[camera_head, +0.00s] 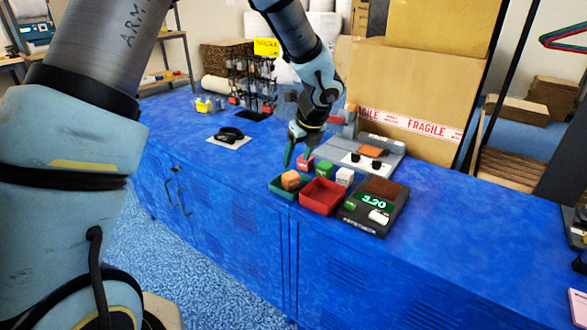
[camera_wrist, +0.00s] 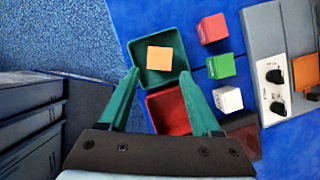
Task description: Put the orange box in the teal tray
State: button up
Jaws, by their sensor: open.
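The orange box (camera_head: 291,180) sits inside the teal tray (camera_head: 276,193) on the blue counter. In the wrist view the orange box (camera_wrist: 160,58) lies near the middle of the teal tray (camera_wrist: 177,47), with bare tray floor around it. My gripper (camera_head: 297,148) is above and behind the tray in the head view.
A red tray (camera_head: 323,197) adjoins the teal tray. Red (camera_wrist: 212,28), green (camera_wrist: 221,66) and white (camera_wrist: 228,99) boxes stand in a row beside the trays. A scale (camera_head: 376,206) reading 3.20 and a grey device (camera_head: 375,151) stand nearby.

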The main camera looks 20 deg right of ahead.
jog(key=shift+v, duration=1.55)
jog(key=w+a+r+n+g, duration=0.1)
jog(key=a+r+n+g, duration=0.1)
jog(key=a+n, duration=1.7)
jog(key=s+a+n, duration=0.3)
jog(key=a+n, duration=0.4)
jog(key=a, duration=0.2)
jog(key=s+a+n, duration=0.4)
jog(key=a+n, duration=0.3)
jog(key=a, duration=0.2)
jog(key=shift+s+r+n+g+h, duration=0.2)
jog(key=shift+n+g+h, duration=0.1)
jog(key=shift+g, duration=0.1)
jog(key=shift+a+r, duration=0.1)
notch_tip(320, 180, up, 4)
jog(key=p, duration=0.3)
jog(key=shift+f+p, duration=0.25)
jog(key=shift+p, duration=0.15)
